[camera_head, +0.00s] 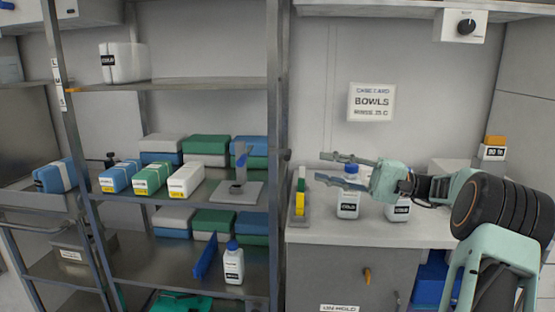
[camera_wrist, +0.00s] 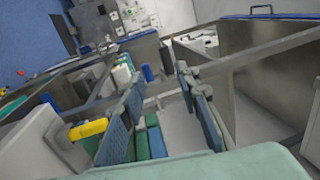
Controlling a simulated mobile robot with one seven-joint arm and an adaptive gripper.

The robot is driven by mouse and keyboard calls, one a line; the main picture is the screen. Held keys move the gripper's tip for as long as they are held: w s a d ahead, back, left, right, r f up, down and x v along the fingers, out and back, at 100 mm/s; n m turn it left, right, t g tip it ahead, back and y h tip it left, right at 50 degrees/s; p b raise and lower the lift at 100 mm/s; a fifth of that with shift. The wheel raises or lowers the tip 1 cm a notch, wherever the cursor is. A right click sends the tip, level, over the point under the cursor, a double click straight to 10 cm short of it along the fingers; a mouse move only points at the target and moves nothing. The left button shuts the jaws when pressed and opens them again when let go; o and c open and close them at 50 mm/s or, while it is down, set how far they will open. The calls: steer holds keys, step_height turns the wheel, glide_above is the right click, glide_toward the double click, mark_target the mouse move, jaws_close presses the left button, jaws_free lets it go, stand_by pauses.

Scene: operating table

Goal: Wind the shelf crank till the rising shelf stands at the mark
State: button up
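I cannot clearly identify the shelf crank. A small grey fitting (camera_head: 285,155) sits on the right front post of the shelf rack. My gripper (camera_head: 320,165) is open and empty, pointing left above the counter, to the right of the rack. Its two fingers also show apart in the wrist view (camera_wrist: 162,90). There, a yellow handle-like piece (camera_wrist: 88,128) shows at the left, beside the fingers.
White bottles (camera_head: 348,204) stand on the counter (camera_head: 320,234) below my gripper. A green and yellow upright piece (camera_head: 300,190) stands at its left end. Packs (camera_head: 185,180) and boxes fill the rack.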

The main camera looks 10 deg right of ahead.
mark_target(288, 152)
steer(key=shift+t, duration=0.3)
steer(key=x, duration=0.7)
steer(key=r+b+x, duration=0.1)
steer(key=x, duration=0.2)
steer(key=shift+w, duration=0.1)
steer(key=shift+c, duration=0.5)
jaws_close()
